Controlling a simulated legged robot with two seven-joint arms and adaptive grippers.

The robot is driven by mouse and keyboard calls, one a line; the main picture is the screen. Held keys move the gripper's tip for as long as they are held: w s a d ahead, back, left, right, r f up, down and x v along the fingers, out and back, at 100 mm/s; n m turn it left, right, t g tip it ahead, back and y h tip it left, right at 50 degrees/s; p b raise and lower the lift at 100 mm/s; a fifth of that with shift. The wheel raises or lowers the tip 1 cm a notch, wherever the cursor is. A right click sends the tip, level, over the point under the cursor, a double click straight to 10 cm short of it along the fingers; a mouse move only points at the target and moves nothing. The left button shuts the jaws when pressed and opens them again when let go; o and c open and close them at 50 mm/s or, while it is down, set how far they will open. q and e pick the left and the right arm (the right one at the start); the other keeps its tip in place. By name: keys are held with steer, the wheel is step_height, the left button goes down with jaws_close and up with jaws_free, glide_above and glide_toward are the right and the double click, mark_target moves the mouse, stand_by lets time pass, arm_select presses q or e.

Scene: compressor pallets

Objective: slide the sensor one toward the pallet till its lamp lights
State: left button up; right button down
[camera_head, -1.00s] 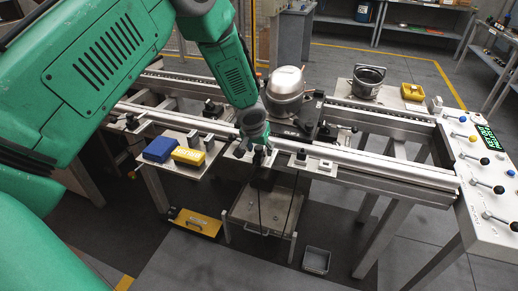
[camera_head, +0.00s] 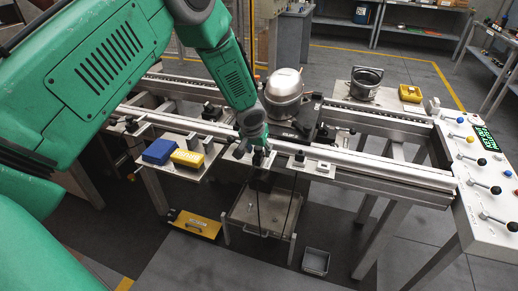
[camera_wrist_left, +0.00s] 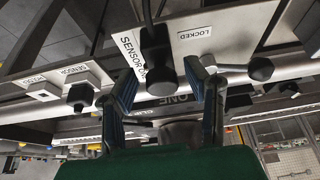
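Sensor one (camera_wrist_left: 157,62) is a dark block with a cable, beside a white "SENSOR ON…" label in the left wrist view. My left gripper (camera_wrist_left: 163,92) has its two blue-grey fingers apart, one on each side of the sensor's lower end; I cannot tell if they touch it. In the head view my left gripper (camera_head: 257,150) is at the front rail, in front of the pallet (camera_head: 305,128), a dark plate carrying a silver compressor (camera_head: 284,92). A black knob (camera_wrist_left: 261,69) by a "LOCKED" label is right of the fingers. No lit lamp can be made out. My right gripper is out of view.
Blue (camera_head: 159,151) and yellow (camera_head: 187,158) boxes sit on a side shelf left of the gripper. A lever panel (camera_head: 478,185) with a green display stands at the right. A metal tray (camera_head: 262,215) is below the rail. The front rail right of the gripper carries small fittings.

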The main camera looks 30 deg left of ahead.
arm_select(q)
steer(key=shift+w+a, duration=0.1)
steer(key=shift+a, duration=0.15)
steer(key=shift+r, duration=0.15)
steer(key=v, duration=1.1)
steer(key=shift+r, duration=0.2)
